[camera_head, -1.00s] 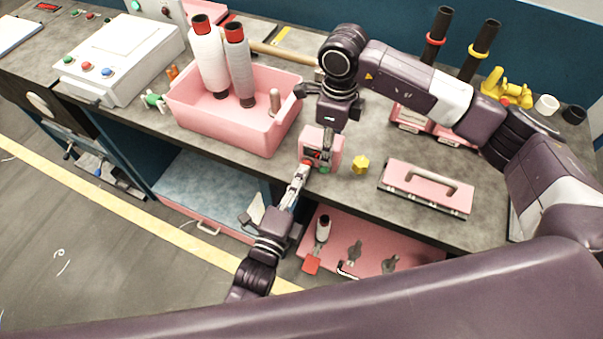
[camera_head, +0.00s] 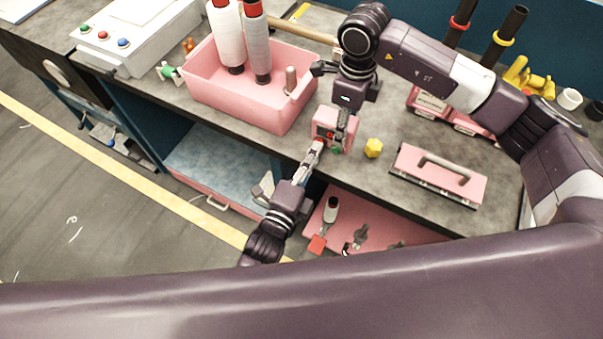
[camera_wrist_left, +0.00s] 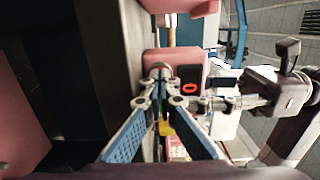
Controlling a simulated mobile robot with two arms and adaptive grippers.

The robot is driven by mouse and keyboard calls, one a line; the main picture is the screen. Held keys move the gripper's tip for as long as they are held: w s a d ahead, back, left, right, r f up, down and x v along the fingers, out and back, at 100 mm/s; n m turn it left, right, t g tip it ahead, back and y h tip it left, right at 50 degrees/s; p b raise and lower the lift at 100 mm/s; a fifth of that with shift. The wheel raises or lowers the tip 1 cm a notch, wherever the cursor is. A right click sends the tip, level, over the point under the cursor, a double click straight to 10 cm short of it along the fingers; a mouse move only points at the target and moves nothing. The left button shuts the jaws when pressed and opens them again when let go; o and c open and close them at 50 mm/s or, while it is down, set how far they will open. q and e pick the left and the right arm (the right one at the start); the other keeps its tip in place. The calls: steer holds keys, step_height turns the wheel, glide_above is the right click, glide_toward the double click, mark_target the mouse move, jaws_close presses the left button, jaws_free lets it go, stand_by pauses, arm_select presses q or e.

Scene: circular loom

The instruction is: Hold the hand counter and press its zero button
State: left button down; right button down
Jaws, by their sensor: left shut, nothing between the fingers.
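The hand counter (camera_head: 323,117) is a small pink box with a dark face and red and green buttons, near the table's front edge. In the left wrist view the counter (camera_wrist_left: 188,56) shows a lit red sign on a black display. My left gripper (camera_head: 319,144) is shut and empty. Its tips are at the counter's front, beside or against a round button; contact is unclear. My right gripper (camera_head: 347,122) reaches down over the counter from behind. A grey finger lies along the counter's right side, but its grip is partly hidden.
A pink bin (camera_head: 240,107) with thread spools (camera_head: 229,40) stands behind left. A pink case with a handle (camera_head: 440,177) lies further right. A lower shelf (camera_head: 375,232) holds tools.

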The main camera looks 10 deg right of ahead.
arm_select(q)
steer(key=v, duration=1.3)
steer(key=shift+s+d, duration=0.1)
